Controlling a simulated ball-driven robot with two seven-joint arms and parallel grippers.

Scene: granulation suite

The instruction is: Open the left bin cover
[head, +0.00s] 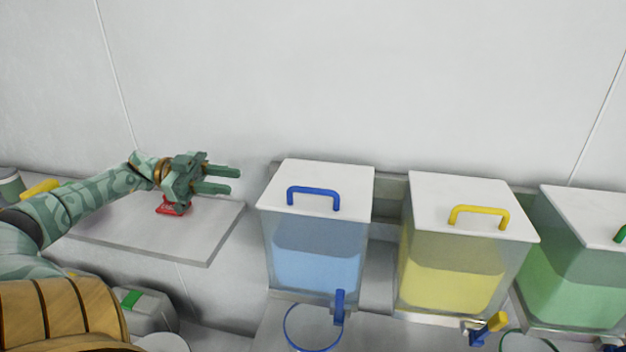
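The left bin (316,244) is a clear box with blue contents. Its white cover (345,181) lies flat on top and looks closed, with a blue handle (313,192) on it. My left gripper (238,181) is left of the bin and apart from it, its two fingers pointing right toward the cover. The fingers are spread with a gap between them, and nothing shows in the gap. My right gripper is out of view.
A bin with a yellow handle (480,211) and one with green contents (570,285) stand to the right. A grey board (205,235) with a red object (172,207) lies below my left gripper. A blue ring (312,330) is in front of the left bin.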

